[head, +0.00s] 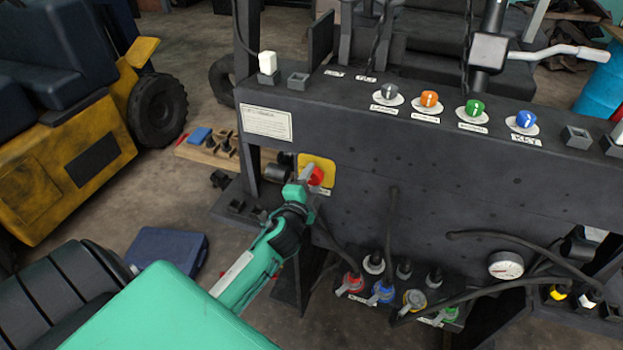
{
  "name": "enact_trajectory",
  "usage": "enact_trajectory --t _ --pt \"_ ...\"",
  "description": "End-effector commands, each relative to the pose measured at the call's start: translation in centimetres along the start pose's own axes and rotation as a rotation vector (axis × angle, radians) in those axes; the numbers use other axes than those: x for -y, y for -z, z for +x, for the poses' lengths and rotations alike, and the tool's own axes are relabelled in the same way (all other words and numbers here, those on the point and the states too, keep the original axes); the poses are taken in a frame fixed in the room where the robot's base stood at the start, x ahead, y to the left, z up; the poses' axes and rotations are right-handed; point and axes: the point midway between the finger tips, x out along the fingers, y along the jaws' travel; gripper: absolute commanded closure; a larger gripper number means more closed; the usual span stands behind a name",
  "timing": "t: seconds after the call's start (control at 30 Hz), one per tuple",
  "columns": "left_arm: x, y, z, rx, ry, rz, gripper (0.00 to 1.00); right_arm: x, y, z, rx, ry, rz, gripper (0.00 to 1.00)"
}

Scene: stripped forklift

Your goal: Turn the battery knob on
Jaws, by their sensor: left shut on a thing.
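The battery knob (317,176) is red and sits on a yellow plate (325,163) at the left end of the dark panel's front face. My left gripper (307,178) reaches up to it from below, its fingers shut on the knob. The gripper and its fingers hide part of the knob and plate, so the knob's exact angle is hard to read. My right gripper does not show.
On the panel top (350,100) are a grey knob (389,91), an orange knob (429,98), a green knob (475,107) and a blue knob (525,119). Below hang cables, coloured valves (383,292) and a round gauge (506,265). A yellow forklift (75,150) stands left.

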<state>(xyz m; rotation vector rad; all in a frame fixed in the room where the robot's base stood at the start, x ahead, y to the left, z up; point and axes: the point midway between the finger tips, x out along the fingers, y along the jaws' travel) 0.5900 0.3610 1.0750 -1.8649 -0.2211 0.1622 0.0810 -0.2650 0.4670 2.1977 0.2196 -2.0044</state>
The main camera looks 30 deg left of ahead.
Motion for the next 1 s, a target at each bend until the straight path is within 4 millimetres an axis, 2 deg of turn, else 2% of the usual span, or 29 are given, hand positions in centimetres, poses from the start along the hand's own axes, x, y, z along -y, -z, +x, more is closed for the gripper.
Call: enact_trajectory --t 0.33,0.87,0.9,1.0 --pt "-0.01 0.04 0.00 -0.001 0.000 0.138 0.76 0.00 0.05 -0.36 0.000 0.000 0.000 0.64" --pt "-0.06 0.02 -0.01 0.000 0.000 0.164 0.76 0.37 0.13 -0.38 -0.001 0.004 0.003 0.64" --pt "-0.06 0.01 -0.01 0.000 0.000 0.164 0.51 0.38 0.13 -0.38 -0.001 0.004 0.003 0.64" --pt "-0.06 0.01 -0.01 0.000 0.000 0.164 0.32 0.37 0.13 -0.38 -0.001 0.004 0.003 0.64"
